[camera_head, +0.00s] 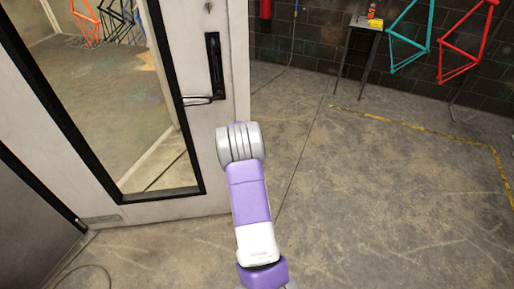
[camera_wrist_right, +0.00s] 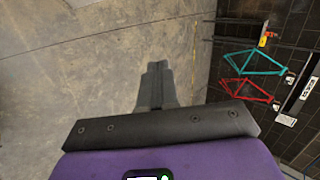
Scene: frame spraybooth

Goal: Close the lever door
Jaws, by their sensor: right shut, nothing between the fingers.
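The lever door (camera_head: 222,150) is a pale panel with a dark-framed glass window, on the left of the head view. It appears to stand open, with its handle-side edge free over the floor. Its lever handle (camera_head: 199,100) is silver, below a black plate (camera_head: 214,66). My right arm reaches up the middle of the head view, its rounded wrist end just below and right of the handle; I cannot tell if it touches the door. My right gripper (camera_wrist_right: 156,68) shows in the wrist view with fingers together and empty, above bare floor. The door is outside the wrist view. My left gripper is not visible.
A dark panel (camera_head: 30,225) stands at the lower left, with a cable (camera_head: 85,268) on the floor. A small table (camera_head: 364,24) and teal (camera_head: 411,42) and red (camera_head: 466,42) bike frames are by the back wall. Concrete floor (camera_head: 380,190) right of the door is clear.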

